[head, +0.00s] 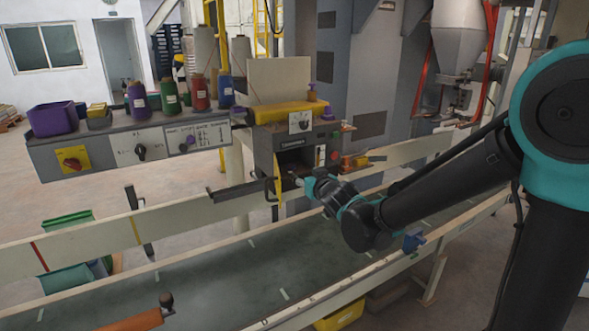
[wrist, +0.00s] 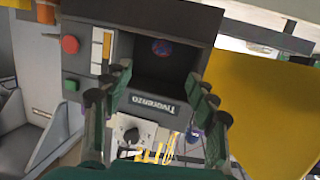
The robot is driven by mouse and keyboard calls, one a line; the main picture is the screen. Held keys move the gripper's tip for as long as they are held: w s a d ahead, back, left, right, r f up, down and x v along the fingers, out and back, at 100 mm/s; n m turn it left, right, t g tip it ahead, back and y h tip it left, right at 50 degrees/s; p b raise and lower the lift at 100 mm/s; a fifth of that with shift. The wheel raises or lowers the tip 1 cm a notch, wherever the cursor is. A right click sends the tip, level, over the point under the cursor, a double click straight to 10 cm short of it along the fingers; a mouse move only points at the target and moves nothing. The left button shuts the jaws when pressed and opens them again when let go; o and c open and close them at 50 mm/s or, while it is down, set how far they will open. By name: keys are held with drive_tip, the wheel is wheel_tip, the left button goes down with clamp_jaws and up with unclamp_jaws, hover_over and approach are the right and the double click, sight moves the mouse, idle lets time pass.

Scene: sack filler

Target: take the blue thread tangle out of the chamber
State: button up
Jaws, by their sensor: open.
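The blue thread tangle (wrist: 162,47) shows in the wrist view as a small round blue clump with some red, deep inside the dark chamber (wrist: 150,70). In the head view the chamber (head: 287,158) is a dark opening in the front of the grey machine, and the tangle cannot be made out there. My gripper (wrist: 160,82) is open and empty, its two fingers apart on either side of the chamber mouth in the wrist view, with the tangle beyond and between them. In the head view my gripper (head: 299,182) is at the chamber mouth.
A yellow door (wrist: 265,95) stands open beside the chamber. A red button (wrist: 69,44) and a green button (wrist: 70,86) sit on the machine's face. A conveyor (head: 230,280) runs below. Thread spools (head: 168,96) stand on a panel to the left.

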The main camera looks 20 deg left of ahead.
sight(293, 166)
drive_tip(key=x, duration=1.2)
drive_tip(key=shift+w+a, duration=0.2)
drive_tip(key=shift+a, duration=0.2)
drive_tip(key=c, duration=0.9)
